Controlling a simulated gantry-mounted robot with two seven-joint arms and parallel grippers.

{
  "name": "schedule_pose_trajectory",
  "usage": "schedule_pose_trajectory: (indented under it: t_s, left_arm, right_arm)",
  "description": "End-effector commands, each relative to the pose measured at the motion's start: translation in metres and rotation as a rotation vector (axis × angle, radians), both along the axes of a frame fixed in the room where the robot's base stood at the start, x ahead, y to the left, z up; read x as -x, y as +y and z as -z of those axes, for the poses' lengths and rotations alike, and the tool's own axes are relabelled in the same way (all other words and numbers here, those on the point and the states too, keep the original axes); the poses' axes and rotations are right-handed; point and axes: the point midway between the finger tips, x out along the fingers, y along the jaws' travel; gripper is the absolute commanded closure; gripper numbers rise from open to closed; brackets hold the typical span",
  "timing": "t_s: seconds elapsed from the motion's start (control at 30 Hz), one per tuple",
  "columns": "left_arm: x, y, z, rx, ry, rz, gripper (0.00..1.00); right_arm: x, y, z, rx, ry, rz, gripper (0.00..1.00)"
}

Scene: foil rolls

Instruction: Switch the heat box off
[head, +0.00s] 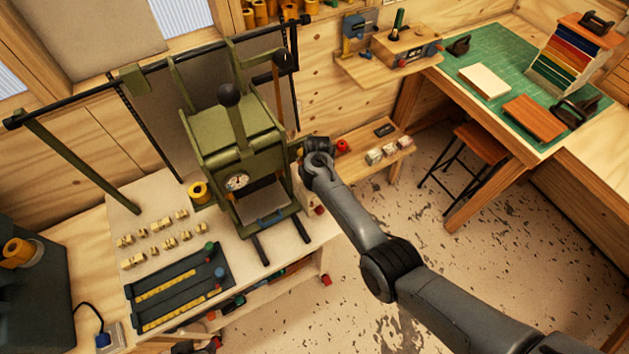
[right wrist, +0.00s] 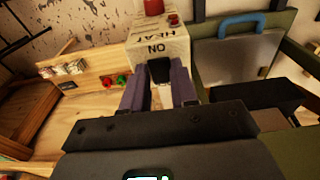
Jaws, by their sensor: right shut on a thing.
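The heat box (right wrist: 160,42) shows in the right wrist view as a cream block with black lettering, "HEAT" and "ON", upside down in the picture. A red part (right wrist: 153,6) sits at its far end. My right gripper (right wrist: 160,75) is at the lettered face, its fingers shut on a dark switch piece (right wrist: 160,70) below the word "ON". In the head view my right arm reaches in beside the green press (head: 235,150), and the arm largely hides the heat box and the fingers. My left gripper is not in view.
The press has a gauge (head: 236,181) and a ball-topped lever (head: 230,95). A wooden shelf (right wrist: 95,75) with small blocks and red and green pieces lies beside the box.

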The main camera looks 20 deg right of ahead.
Motion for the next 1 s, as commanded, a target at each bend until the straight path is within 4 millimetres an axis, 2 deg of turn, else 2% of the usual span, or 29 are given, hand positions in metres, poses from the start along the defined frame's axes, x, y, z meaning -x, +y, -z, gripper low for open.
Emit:
schedule_pose_trajectory:
  t_s: [0.13,0.17,0.3,0.33,0.7,0.87,1.0]
  left_arm:
    - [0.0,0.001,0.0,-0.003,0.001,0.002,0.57]
    - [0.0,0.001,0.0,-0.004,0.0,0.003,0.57]
    - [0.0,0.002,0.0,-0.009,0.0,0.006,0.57]
    - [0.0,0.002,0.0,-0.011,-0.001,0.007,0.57]
    - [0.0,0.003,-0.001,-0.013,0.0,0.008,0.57]
    - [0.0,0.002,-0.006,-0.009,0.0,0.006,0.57]
    - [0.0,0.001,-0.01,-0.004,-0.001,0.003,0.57]
  right_arm:
    - [0.0,0.0,0.001,-0.001,0.0,-0.001,1.0]
    - [0.0,0.0,0.001,-0.001,0.0,-0.001,0.71]
    - [0.0,0.0,0.0,-0.001,0.0,0.0,0.49]
    - [0.0,0.0,0.0,0.0,0.0,0.0,0.47]
    - [0.0,0.0,-0.004,0.001,-0.001,0.0,0.47]
    - [0.001,-0.001,-0.023,0.001,-0.004,0.002,0.47]
    - [0.004,-0.002,-0.046,0.002,-0.004,0.0,0.47]
